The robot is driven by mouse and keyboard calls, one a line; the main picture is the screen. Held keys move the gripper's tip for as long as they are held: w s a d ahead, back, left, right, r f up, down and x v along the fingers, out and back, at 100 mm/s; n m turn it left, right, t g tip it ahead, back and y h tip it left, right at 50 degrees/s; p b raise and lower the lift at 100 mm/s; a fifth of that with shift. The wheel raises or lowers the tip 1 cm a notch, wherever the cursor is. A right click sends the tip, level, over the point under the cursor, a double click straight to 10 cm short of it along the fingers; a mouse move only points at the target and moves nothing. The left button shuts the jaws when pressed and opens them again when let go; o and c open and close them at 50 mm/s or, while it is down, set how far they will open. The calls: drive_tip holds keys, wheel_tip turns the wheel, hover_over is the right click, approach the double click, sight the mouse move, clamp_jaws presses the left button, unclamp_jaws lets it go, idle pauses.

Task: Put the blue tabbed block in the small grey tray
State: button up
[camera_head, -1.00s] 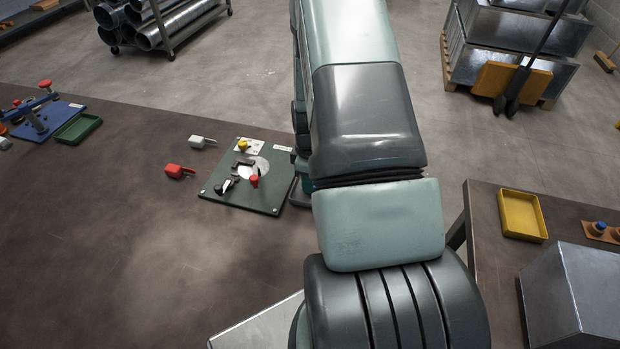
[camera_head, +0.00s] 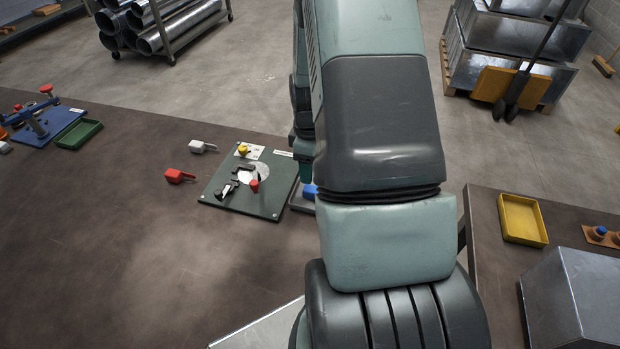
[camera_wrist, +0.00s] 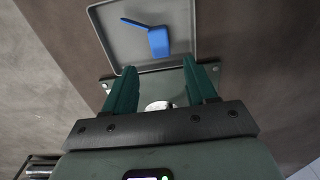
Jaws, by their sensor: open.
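The blue tabbed block (camera_wrist: 158,42) lies inside the small grey tray (camera_wrist: 122,60) in the wrist view, its thin tab pointing to the upper left. It rests within the tray's rim, apart from my fingers. In the head view, part of the blue block (camera_head: 309,191) and the tray's left edge (camera_head: 298,204) show beside my arm, which hides the rest. My gripper (camera_wrist: 162,82) is open and empty, its two green fingers spread at the tray's near edge.
A dark green fixture board (camera_head: 235,203) with a red knob and a yellow knob stands left of the tray. A red block (camera_head: 175,176) and a white block (camera_head: 199,147) lie farther left. A green tray (camera_head: 80,133) is at the far left. A yellow tray (camera_head: 522,219) is on the right table.

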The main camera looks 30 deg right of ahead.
drive_tip(key=shift+r, duration=2.4)
drive_tip(key=shift+r, duration=0.1)
drive_tip(key=s+a+r+m+t, duration=0.15)
drive_tip(key=a+r, duration=0.35)
drive_tip(key=r, duration=0.7)
drive_tip(key=s+a+r+m+t, duration=0.2)
drive_tip(key=s+a+r, duration=0.3)
drive_tip(key=s+r, duration=0.4)
drive_tip(key=s+a+r+m+t, duration=0.2)
drive_tip(key=s+a+r+m, duration=0.3)
drive_tip(key=s+r, duration=0.3)
drive_tip(key=shift+s+a+r, duration=0.35)
drive_tip(key=shift+s+a, duration=0.05)
drive_tip(key=shift+s, duration=0.05)
